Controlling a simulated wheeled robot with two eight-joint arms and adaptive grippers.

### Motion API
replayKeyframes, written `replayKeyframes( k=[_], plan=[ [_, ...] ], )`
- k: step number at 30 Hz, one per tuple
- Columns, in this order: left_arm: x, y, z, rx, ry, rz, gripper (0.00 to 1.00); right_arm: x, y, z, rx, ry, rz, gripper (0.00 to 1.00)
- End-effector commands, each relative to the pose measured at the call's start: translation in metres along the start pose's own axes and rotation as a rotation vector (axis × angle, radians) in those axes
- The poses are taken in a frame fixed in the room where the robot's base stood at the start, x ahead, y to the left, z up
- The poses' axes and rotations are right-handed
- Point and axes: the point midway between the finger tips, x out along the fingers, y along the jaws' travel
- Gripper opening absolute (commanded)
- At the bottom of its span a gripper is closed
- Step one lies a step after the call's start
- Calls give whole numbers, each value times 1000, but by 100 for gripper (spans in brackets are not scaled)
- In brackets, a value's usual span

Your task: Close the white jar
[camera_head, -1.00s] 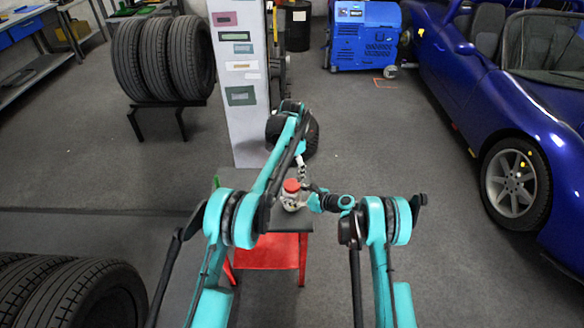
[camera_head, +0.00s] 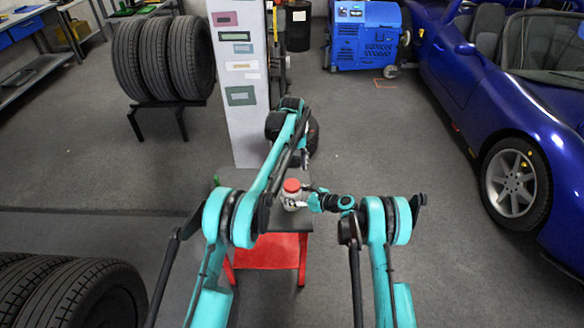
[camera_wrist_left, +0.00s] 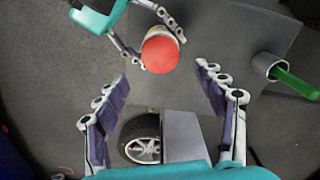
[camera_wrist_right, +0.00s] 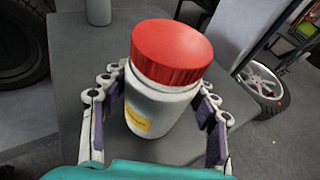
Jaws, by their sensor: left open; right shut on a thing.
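The white jar (camera_wrist_right: 158,118) stands upright on a small grey-topped table, with an orange label on its side. Its red lid (camera_wrist_right: 172,50) sits on its mouth; I cannot tell how tightly. The lid also shows in the head view (camera_head: 291,186) and the left wrist view (camera_wrist_left: 160,53). My right gripper (camera_head: 306,200) is shut around the jar's body, one finger on each side. My left gripper (camera_wrist_left: 163,80) is open and empty, apart from the lid. In the head view it is beyond the jar and partly hidden by my own arm.
The table (camera_head: 263,216) has a red frame. A grey cup (camera_wrist_left: 268,64) with a green-handled thing stands on the table. A white pillar (camera_head: 240,110) and a wheel (camera_head: 312,140) are just beyond the table. A blue car (camera_head: 540,130) is at the right.

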Motion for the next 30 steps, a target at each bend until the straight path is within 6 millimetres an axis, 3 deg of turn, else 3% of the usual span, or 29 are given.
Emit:
replayKeyframes(
  k=[7,21,30],
  plan=[
    [12,0,0,2,0,0,70,0,0,0,0,0,0,0],
    [75,0,0,2,0,0,70,0,0,0,0,0,0,0],
    [80,0,0,3,0,0,70,0,0,0,0,0,0,0]
  ],
)
